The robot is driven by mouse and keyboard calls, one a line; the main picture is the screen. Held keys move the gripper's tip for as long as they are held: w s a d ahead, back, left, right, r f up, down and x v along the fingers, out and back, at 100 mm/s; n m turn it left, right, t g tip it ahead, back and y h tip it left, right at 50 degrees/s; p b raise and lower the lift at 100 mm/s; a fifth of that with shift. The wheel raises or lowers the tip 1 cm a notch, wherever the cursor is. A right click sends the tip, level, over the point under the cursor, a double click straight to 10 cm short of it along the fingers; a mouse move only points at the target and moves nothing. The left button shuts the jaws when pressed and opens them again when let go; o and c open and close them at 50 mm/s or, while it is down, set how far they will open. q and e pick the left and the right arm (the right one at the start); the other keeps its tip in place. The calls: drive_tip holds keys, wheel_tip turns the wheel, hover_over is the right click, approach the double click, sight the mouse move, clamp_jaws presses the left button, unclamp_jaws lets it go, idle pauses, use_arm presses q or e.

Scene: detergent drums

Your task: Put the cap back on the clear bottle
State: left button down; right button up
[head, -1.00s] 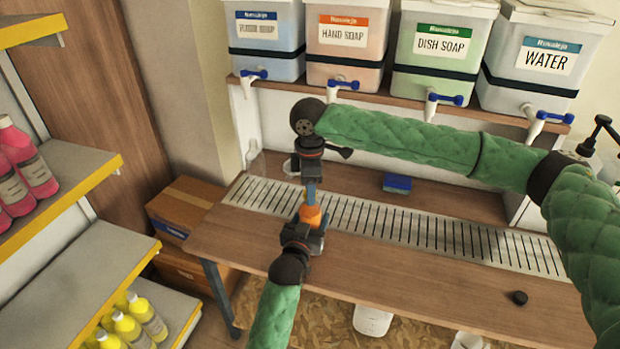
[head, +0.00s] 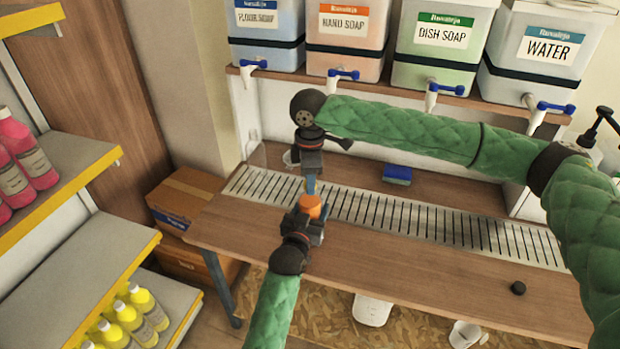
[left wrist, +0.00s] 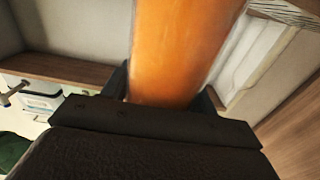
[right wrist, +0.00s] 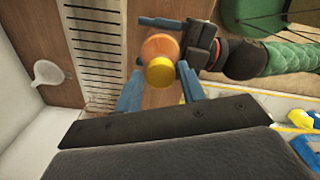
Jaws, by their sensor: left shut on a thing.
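My left gripper (head: 308,222) is shut on the clear bottle (head: 311,204), which has orange contents and is held above the bench. The bottle fills much of the left wrist view (left wrist: 180,50). My right gripper (head: 311,184) is just above the bottle, pointing down. In the right wrist view its blue fingers stand apart, on either side of the bottle's round yellow-orange top (right wrist: 159,72), with gaps visible. I cannot tell whether that top is a cap or the open neck. A small black disc (head: 518,288), possibly the cap, lies on the bench at right.
The wooden bench (head: 400,285) has a slotted drain strip (head: 430,221) and a blue sponge (head: 397,175). Soap and water drums (head: 445,40) with taps stand on the shelf behind. A funnel (right wrist: 48,73) lies left in the right wrist view. The bench's front right is mostly clear.

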drive_tip(key=shift+o, duration=0.9)
wheel_tip(320, 180, up, 12)
use_arm(q)
drive_tip(key=shift+c, duration=1.8)
unclamp_jaws()
drive_tip(key=b+v, duration=0.1)
drive_tip(key=v, duration=0.7)
drive_tip(key=shift+b, duration=0.3)
use_arm(e)
drive_tip(key=shift+f, duration=0.8)
